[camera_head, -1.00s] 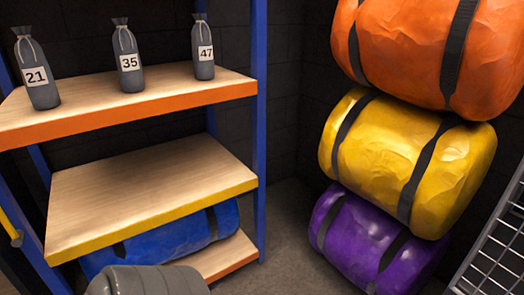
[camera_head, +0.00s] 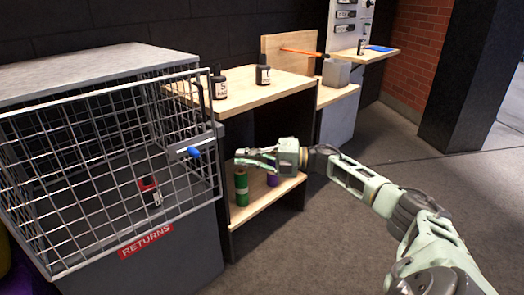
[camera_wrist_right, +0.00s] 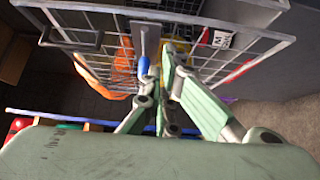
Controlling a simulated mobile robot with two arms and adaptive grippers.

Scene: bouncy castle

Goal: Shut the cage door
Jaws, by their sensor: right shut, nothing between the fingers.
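The cage (camera_head: 110,130) stands at the left in the head view, with a grey top and a dark base marked RETURNS. Its wire-mesh door (camera_head: 90,195) spans the front; I cannot tell whether it is fully flush with the frame. A latch with a blue handle (camera_head: 193,152) sits near the door's right edge. My right gripper (camera_head: 240,158) is shut and empty, to the right of the handle and apart from it in the picture. In the right wrist view the blue handle (camera_wrist_right: 143,68) shows just left of the fingers, with mesh beyond. My left gripper is not in view.
A small red-and-black item (camera_head: 148,184) is inside the cage. A wooden shelf unit (camera_head: 285,82) stands right of it, with dark bottles on top and a green can (camera_head: 241,188) below. Open floor (camera_head: 300,255) lies at the front right.

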